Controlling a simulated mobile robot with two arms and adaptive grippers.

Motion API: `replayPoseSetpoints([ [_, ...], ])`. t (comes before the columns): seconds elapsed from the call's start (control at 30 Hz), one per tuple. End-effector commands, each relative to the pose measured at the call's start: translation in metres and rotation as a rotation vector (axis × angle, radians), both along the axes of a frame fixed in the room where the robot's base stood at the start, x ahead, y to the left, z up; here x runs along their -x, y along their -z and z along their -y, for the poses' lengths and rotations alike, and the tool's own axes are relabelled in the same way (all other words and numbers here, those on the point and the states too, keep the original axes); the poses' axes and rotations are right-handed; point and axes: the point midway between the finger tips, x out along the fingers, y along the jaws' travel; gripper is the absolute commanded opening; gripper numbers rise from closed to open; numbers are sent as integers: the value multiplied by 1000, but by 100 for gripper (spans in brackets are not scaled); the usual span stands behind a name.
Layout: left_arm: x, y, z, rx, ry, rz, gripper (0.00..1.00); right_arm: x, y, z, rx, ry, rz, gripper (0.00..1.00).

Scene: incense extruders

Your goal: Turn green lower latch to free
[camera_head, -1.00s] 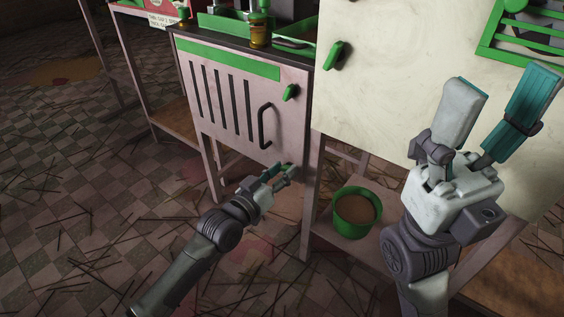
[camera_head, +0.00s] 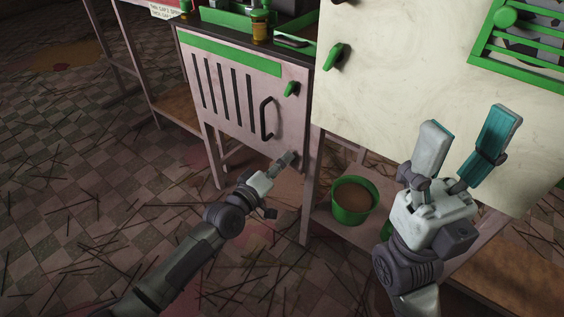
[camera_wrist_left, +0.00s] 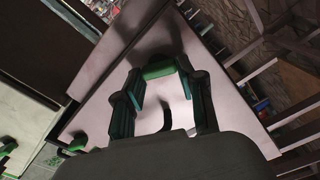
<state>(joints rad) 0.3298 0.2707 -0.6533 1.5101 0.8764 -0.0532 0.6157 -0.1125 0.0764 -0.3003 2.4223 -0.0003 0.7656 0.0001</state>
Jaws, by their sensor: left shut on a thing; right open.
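The green lower latch (camera_wrist_left: 158,70) shows in the left wrist view, between the two fingers of my left gripper (camera_wrist_left: 160,76). That gripper is shut on it. In the head view my left gripper (camera_head: 285,161) is at the lower right corner of the pale slotted door (camera_head: 235,110) and hides the latch there. A green upper latch (camera_head: 291,89) sits higher on the same side of the door, tilted. My right gripper (camera_head: 465,150) is open and empty in front of the cream panel, its fingers pointing up.
A dark curved handle (camera_head: 267,119) stands out from the door just above my left gripper. A green bucket (camera_head: 350,207) sits on a low shelf to the right. Another green latch (camera_head: 334,56) is on the cream panel (camera_head: 400,80). Thin sticks litter the tiled floor.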

Motion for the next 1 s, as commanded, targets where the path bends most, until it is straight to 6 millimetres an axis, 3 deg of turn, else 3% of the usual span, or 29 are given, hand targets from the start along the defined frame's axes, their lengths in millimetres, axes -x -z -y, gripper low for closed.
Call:
replayPoseSetpoints([
  [0.63, 0, 0, -1, 39, 0, -30, 4, 0, 0, 0, 0, -1, -2, 65],
  [0.67, 0, 0, -1, 39, 0, -30, 43, 0, 0, 0, 0, -1, -2, 65],
  [0.7, 0, 1, -1, 39, 0, -30, 49, 0, 0, 0, 0, 0, -2, 65],
  [0.8, 0, 0, -1, 38, 0, -29, 65, 0, 0, 0, 0, 0, -3, 65],
  [1.0, 0, 0, 0, 38, 0, -29, 65, 0, 0, 0, 0, 0, -3, 65],
])
